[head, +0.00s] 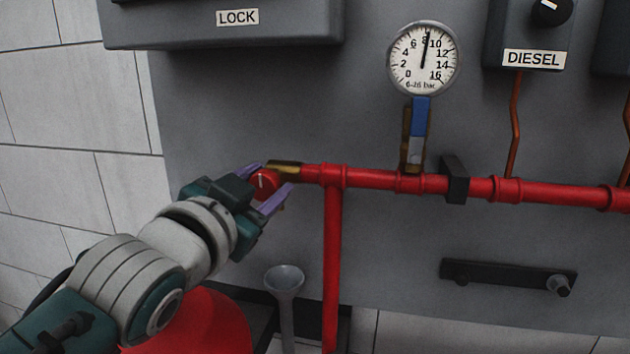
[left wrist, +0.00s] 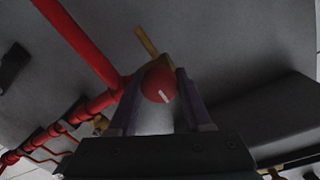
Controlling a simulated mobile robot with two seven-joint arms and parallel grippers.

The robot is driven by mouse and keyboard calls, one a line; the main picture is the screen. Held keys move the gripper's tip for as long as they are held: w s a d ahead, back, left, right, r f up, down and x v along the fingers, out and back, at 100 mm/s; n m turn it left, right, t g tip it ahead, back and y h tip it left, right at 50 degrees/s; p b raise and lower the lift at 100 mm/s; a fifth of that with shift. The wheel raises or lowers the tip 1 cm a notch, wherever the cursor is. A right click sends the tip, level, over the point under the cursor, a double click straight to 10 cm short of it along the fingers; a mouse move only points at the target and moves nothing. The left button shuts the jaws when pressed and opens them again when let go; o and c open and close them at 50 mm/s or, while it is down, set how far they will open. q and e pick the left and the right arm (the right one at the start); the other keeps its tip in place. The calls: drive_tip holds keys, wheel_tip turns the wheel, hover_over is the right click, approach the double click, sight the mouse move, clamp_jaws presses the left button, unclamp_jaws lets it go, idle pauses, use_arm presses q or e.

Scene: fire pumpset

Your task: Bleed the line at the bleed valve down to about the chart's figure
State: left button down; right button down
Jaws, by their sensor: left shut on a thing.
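The bleed valve's round red knob (head: 264,183) sits at the left end of the red pipe, with a white mark that looks near upright. My left gripper (head: 266,189) has its purple fingers around the knob, shut on it. In the left wrist view the knob (left wrist: 159,86) is between the two fingers (left wrist: 160,95), its white mark tilted. The pressure gauge (head: 423,59), marked 0 to 16 bar, has its needle almost straight up, at about 8. No chart shows in these views. My right gripper is not in view.
A grey funnel (head: 285,279) stands below the valve. A blue-handled valve (head: 420,117) is under the gauge. A red vertical pipe (head: 333,265) drops right of the knob. A LOCK box (head: 180,18), a DIESEL box (head: 533,35) and a black bracket (head: 505,275) are on the grey panel.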

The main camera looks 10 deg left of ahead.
use_arm(q)
drive_tip(key=shift+c, duration=1.7)
unclamp_jaws()
drive_tip(key=s, duration=1)
drive_tip(key=shift+a+r+p, duration=0.2)
drive_tip(key=shift+a+p, duration=0.1)
drive_tip(key=shift+a, duration=0.15)
